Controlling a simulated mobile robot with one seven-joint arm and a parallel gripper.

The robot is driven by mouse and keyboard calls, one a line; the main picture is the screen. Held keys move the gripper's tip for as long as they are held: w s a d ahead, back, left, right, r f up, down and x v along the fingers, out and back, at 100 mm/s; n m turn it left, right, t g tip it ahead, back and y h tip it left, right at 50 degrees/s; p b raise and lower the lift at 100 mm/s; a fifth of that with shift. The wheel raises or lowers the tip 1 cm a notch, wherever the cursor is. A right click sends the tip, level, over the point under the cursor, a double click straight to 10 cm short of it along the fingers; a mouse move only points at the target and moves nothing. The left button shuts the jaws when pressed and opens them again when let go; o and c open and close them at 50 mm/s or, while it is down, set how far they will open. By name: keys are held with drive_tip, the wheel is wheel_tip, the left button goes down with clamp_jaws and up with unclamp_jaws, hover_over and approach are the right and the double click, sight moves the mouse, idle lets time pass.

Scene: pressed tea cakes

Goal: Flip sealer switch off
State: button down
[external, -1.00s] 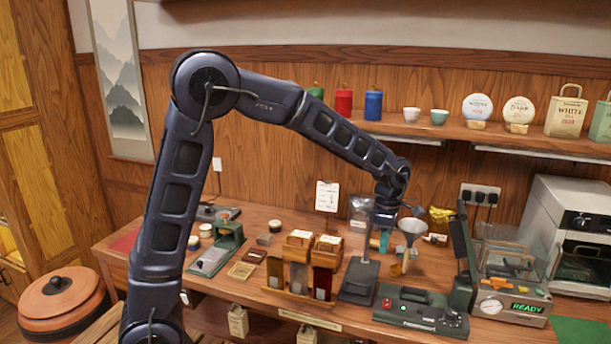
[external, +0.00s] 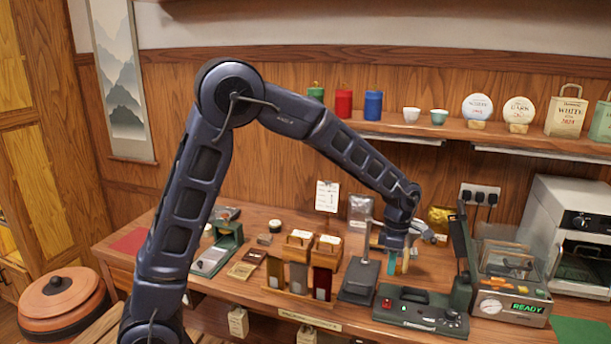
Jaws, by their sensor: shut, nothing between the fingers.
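The sealer appears to be the low dark green machine (external: 420,313) at the front right of the bench, with a raised dark arm (external: 461,262) at its right end. A small red switch (external: 387,303) sits on its left end and a dark knob (external: 452,317) on its right. Whether the switch is on or off is too small to tell. My gripper (external: 393,272) is shut and empty, pointing down behind and above the sealer's left part, apart from the switch. My wrist hides most of the funnel behind it.
A machine with a green READY display (external: 527,308) stands right of the sealer. A dark stand with a post (external: 359,280) is close on the left, beside the wooden rack of canisters (external: 300,270). A shelf (external: 390,130) runs above the bench.

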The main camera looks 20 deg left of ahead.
sight(385, 304)
drive_tip(key=f, duration=0.3)
drive_tip(key=s+f, duration=0.1)
drive_tip(key=f, duration=0.6)
drive_tip(key=shift+s, duration=0.2)
drive_tip(key=shift+f, duration=0.15)
